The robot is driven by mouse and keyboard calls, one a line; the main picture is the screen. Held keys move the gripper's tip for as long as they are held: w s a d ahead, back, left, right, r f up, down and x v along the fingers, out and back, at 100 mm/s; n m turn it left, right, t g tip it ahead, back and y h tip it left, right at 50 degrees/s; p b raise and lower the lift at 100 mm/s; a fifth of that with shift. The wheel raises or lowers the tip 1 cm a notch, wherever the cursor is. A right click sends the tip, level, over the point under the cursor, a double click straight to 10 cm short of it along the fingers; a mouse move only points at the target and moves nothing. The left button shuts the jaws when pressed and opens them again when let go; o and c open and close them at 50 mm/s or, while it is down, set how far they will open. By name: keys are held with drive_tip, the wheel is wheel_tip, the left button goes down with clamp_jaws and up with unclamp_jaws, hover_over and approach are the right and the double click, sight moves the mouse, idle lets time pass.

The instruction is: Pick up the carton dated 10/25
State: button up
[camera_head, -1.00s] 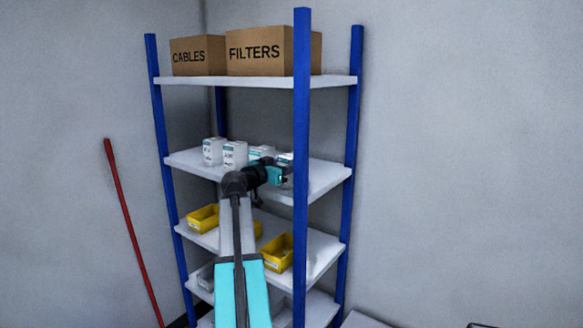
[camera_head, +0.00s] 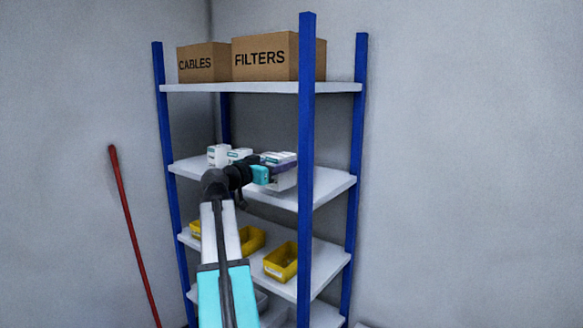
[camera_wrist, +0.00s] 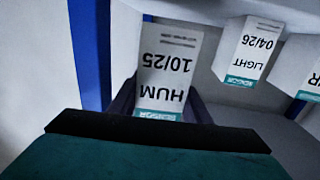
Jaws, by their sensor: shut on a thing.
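The carton dated 10/25 (camera_wrist: 165,75) is white with a teal band and reads HUM, upside down in the wrist view. My gripper (camera_wrist: 160,108) is shut on it, with dark fingers on both sides. In the head view the held carton (camera_head: 284,178) is at the right end of the carton row, by the front blue post, and my gripper (camera_head: 277,166) reaches it from the left. Whether its base touches the shelf is hard to tell. A carton marked LIGHT 04/26 (camera_wrist: 248,50) stands apart to its right in the wrist view.
Other white cartons (camera_head: 217,155) stand on the same shelf (camera_head: 325,187). A blue post (camera_head: 306,120) is close to my gripper. Yellow bins (camera_head: 281,262) sit on the shelf below. CABLES (camera_head: 203,62) and FILTERS (camera_head: 265,57) boxes are on top. A red pole (camera_head: 130,230) leans at left.

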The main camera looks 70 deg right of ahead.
drive_tip(key=b+v, duration=0.7)
drive_tip(key=v, duration=3)
drive_tip(key=shift+a+r, duration=0.2)
drive_tip(key=shift+a, duration=0.1)
drive_tip(key=shift+w, duration=0.1)
